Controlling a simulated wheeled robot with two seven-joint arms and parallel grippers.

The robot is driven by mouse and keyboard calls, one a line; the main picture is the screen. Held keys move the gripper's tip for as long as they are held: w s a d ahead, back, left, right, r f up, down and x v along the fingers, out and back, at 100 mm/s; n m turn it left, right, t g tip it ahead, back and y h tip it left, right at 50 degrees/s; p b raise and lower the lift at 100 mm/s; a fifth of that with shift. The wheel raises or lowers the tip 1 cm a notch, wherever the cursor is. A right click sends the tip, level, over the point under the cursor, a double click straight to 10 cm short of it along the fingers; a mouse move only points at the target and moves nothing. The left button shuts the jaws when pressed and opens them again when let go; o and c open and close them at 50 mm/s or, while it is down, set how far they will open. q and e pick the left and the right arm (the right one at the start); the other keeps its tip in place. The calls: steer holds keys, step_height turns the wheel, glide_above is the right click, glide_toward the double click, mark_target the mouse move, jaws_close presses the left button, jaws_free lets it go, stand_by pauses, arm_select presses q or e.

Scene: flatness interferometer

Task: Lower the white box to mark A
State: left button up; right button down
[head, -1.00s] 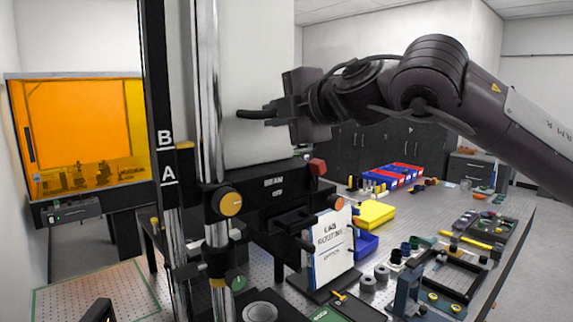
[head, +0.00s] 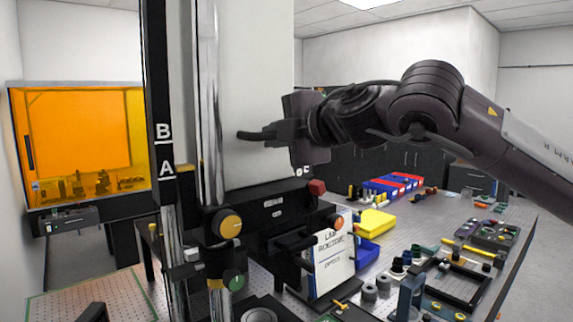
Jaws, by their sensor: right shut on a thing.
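The white box (head: 258,80) is a tall pale block behind the chrome rod (head: 209,100), upright above a black carriage (head: 275,212) with a yellow knob (head: 229,225). My right gripper (head: 252,135) reaches in from the right and is shut at the face of the box; exactly what its fingers grip is hard to see. Mark A (head: 166,168) and mark B (head: 163,131) are white letters with lines on the black upright strip left of the rod. A small orange pointer (head: 184,169) shows about level with mark A. My left gripper is not seen.
A clipboard-like white sign (head: 333,265) stands close under the carriage on the right. The bench beyond holds a yellow bin (head: 376,222), blue and red bins (head: 392,185) and several small parts. An orange-windowed enclosure (head: 75,135) is at left.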

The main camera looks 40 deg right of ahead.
steer(key=shift+f+b, duration=0.45)
steer(key=shift+f, duration=0.15)
stand_by(0.6)
steer(key=c, duration=1.5)
jaws_free()
steer(key=shift+r, duration=0.15)
steer(key=shift+s+b, duration=0.4)
steer(key=shift+s, duration=0.1)
steer(key=b+v, duration=0.3)
steer(key=v, duration=0.4)
